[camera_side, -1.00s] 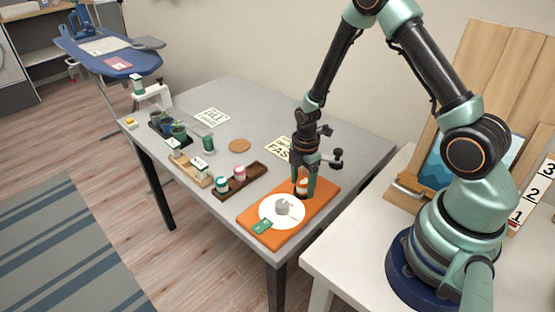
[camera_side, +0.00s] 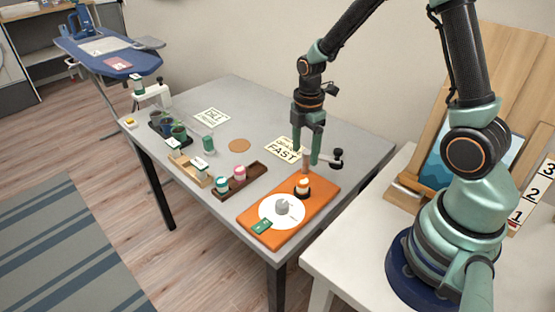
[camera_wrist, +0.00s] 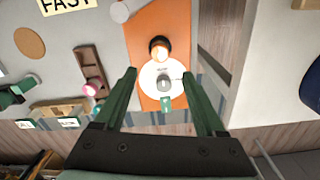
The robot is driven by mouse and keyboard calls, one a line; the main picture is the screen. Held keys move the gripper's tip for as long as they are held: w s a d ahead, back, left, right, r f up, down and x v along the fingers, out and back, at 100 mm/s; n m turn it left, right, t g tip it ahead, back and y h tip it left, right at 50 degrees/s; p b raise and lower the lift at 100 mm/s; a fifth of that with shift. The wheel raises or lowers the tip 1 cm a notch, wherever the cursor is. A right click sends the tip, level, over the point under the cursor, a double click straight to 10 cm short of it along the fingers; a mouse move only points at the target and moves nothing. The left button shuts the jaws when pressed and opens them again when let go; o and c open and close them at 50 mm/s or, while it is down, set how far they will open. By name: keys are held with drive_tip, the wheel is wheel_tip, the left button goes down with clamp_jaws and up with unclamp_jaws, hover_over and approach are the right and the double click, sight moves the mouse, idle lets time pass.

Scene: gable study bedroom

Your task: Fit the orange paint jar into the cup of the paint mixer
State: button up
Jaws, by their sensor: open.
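The paint mixer is an orange board (camera_side: 258,217) with a white dial, a grey knob (camera_side: 282,207) and a black cup (camera_side: 303,195). The orange paint jar (camera_side: 302,184), with a white band, stands upright in the cup. In the wrist view the jar (camera_wrist: 159,46) sits within the black ring of the cup, whose inside is hidden. My gripper (camera_side: 308,152) is above the jar, apart from it, with nothing between its fingers. In the wrist view the fingers of my gripper (camera_wrist: 159,72) are spread wide.
A brown rack (camera_side: 240,180) with a teal-labelled jar and a pink jar is left of the mixer. A pale stand with a black knob (camera_side: 338,161) is close behind it. A FAST card (camera_side: 284,150) and cork disc (camera_side: 239,146) lie flat.

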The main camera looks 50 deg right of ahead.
drive_tip(key=s+a+r+m+t, duration=0.2)
drive_tip(key=s+a+r+m, duration=0.1)
drive_tip(key=r+m, duration=0.5)
drive_tip(key=s+a+r+m+t, duration=0.3)
drive_tip(key=s+r+m, duration=0.2)
drive_tip(key=r, duration=0.6)
drive_tip(key=m, duration=0.2)
drive_tip(key=shift+s+r+m+t, duration=0.2)
drive_tip(key=shift+s+m+t, duration=0.1)
drive_tip(key=shift+m, duration=0.1)
